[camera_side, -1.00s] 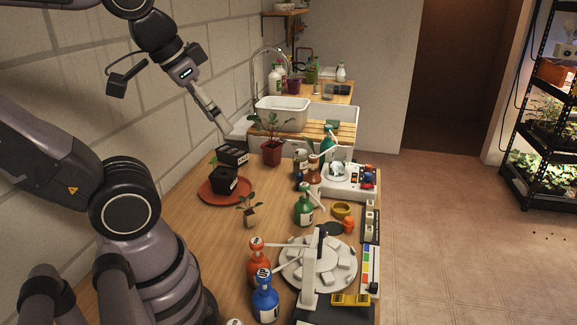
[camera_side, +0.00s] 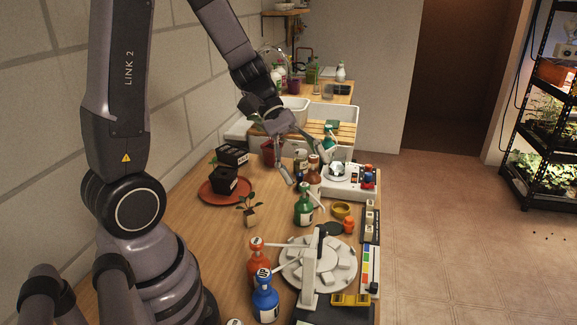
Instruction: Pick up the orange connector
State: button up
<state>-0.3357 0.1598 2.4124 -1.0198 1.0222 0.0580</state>
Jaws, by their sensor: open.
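The orange connector (camera_side: 349,226) is a small orange piece on the wooden bench, near its right edge. It stands just below and right of a yellow ring-shaped dish (camera_side: 341,210) and beside a dark round disc (camera_side: 333,228). My gripper (camera_side: 308,170) is open, with its two fingers spread and pointing down. It hangs around the brown and white-topped bottles in the picture, up and left of the connector and clearly apart from it. The connector is in full view but small.
A green bottle (camera_side: 303,206) stands left of the connector. A white round carousel (camera_side: 292,262) with an upright post lies below it. Orange (camera_side: 257,264) and blue (camera_side: 265,302) bottles stand at the front. A white instrument (camera_side: 345,190) sits behind.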

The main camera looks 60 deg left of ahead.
jog(key=w+a+f+n+t+h, duration=0.1)
jog(key=w+a+f+n+t, duration=0.45)
jog(key=w+f+n, duration=0.35)
jog(key=n+t+y, duration=0.5)
jog(key=n, duration=0.6)
send_near(346, 219)
jog(key=v, duration=0.4)
jog(key=shift+d+r, duration=0.15)
jog(key=shift+r, duration=0.05)
jog(key=shift+w+f, duration=0.15)
jog(key=shift+w, duration=0.1)
jog(key=x, duration=1.3)
jog(key=shift+f, duration=0.15)
jog(key=c, duration=0.9)
